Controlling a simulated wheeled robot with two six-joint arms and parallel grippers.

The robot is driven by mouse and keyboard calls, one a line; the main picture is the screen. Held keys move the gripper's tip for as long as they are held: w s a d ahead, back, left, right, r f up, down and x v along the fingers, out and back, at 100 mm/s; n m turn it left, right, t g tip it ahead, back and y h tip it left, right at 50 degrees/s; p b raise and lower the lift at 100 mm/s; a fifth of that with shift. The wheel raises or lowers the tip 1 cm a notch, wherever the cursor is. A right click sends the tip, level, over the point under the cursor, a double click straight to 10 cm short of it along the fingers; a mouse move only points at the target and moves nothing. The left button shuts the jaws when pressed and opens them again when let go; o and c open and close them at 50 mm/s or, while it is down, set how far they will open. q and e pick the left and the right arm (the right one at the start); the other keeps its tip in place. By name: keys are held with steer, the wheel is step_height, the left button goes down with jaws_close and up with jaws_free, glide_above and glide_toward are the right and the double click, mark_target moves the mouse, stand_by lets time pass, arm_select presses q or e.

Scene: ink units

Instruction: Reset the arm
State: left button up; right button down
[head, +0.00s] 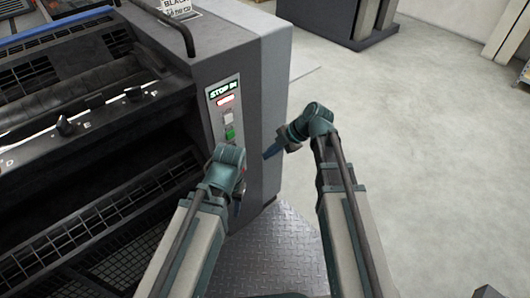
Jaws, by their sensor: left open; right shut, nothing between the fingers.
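My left gripper (237,208) is mostly hidden behind its own teal wrist, low in front of the ink unit's side panel. Only a small blue tip shows below the wrist. My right gripper (272,151) points left, with its blue fingertips close to the corner of the ink unit (262,80). Its fingers are together with nothing visible between them. Neither gripper visibly holds anything. I cannot tell whether either one touches the machine.
The control panel (224,112) on the machine has a lit red display, a white button and a green button. Dark rollers and grilles lie at left. A metal tread plate (275,250) lies below. Open pale floor (440,150) is at right, with a dark cabinet (330,20) at the back.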

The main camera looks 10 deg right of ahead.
stand_by(0.5)
steer(key=s+a+r+m+g+h+p, duration=0.1)
steer(key=s+r+m+h+p, duration=0.7)
steer(key=s+r+m+p, duration=0.8)
step_height(320, 180, up, 4)
steer(key=m+g+p, duration=0.1)
steer(key=m+p, duration=0.3)
steer(key=p, duration=0.3)
steer(key=shift+s+a+f+h+p, duration=0.25)
steer(key=shift+s+h+p, duration=0.05)
steer(key=shift+p, duration=0.05)
